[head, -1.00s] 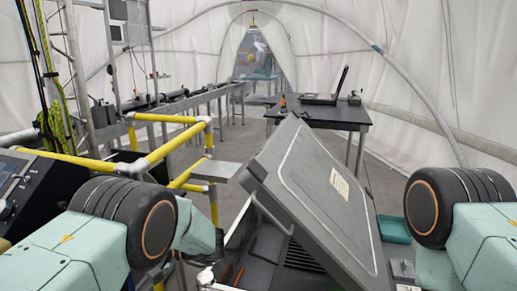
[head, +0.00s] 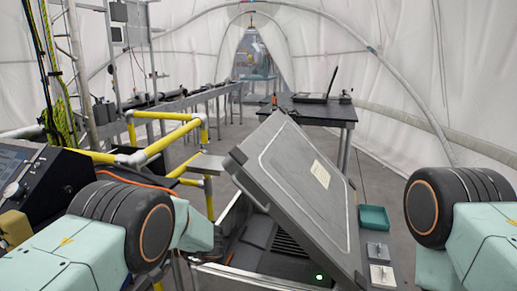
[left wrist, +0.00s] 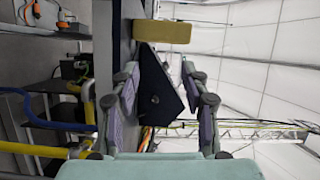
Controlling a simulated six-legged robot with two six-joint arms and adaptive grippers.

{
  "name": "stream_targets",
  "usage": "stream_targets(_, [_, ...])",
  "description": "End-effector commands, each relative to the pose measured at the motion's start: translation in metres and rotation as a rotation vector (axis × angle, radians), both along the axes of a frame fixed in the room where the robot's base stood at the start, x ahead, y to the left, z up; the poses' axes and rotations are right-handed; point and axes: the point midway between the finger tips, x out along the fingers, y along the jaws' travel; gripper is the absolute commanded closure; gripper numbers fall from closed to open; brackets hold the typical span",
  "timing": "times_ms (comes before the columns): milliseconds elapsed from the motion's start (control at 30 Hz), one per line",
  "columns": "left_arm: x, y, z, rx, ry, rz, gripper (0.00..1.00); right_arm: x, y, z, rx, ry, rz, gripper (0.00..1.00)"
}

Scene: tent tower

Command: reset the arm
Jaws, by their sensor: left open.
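My left gripper (left wrist: 159,70) is open in the left wrist view, with its two fingers spread apart and nothing held between them. A dark, angular panel (left wrist: 157,92) shows behind the gap, and I cannot tell how far it is from the fingertips. In the head view my left arm (head: 95,240) comes in from the left, but its gripper is not visible. My right arm (head: 480,235) shows at the right edge, and its gripper is out of the picture.
A large grey case (head: 300,185) with a tilted lid stands in front of me. A teal tray (head: 374,217) lies at its right. Yellow rails (head: 165,143) and a control console (head: 45,190) are at the left. A black table (head: 318,109) holds an open laptop (head: 316,94).

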Motion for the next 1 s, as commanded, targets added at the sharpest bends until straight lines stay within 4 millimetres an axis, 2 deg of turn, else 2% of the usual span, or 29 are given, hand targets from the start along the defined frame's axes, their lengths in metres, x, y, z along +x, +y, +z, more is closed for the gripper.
stream_targets(267, [0.025,0.004,-0.009,0.004,-0.266,-0.142,0.54,0.000,0.000,0.000,0.000,0.000,0.000,0.60])
stream_targets(433, [0.042,0.005,-0.027,-0.024,-0.437,-0.322,0.54,0.000,0.000,0.000,0.000,0.000,0.000,0.60])
stream_targets(567, [0.051,0.003,-0.060,-0.122,-0.557,-0.504,0.54,0.000,0.000,-0.003,0.000,0.000,0.000,0.60])
stream_targets(667, [0.049,-0.002,-0.096,-0.254,-0.616,-0.624,0.54,0.000,0.000,-0.007,0.000,0.001,0.000,0.60])
stream_targets(767, [0.036,-0.011,-0.140,-0.434,-0.642,-0.704,0.54,0.000,0.000,-0.013,0.000,0.001,0.000,0.60])
stream_targets(833, [0.016,-0.019,-0.175,-0.583,-0.637,-0.726,0.54,0.000,0.000,-0.018,0.000,0.001,0.000,0.60])
stream_targets(900, [-0.012,-0.029,-0.211,-0.741,-0.613,-0.719,0.54,0.000,0.000,-0.023,0.000,0.001,0.000,0.60])
stream_targets(967, [-0.039,-0.037,-0.237,-0.866,-0.585,-0.691,0.54,0.000,0.000,-0.028,0.000,0.000,0.000,0.60])
stream_targets(1000, [-0.059,-0.043,-0.253,-0.944,-0.561,-0.664,0.54,0.000,0.000,-0.030,0.000,0.000,0.000,0.60])
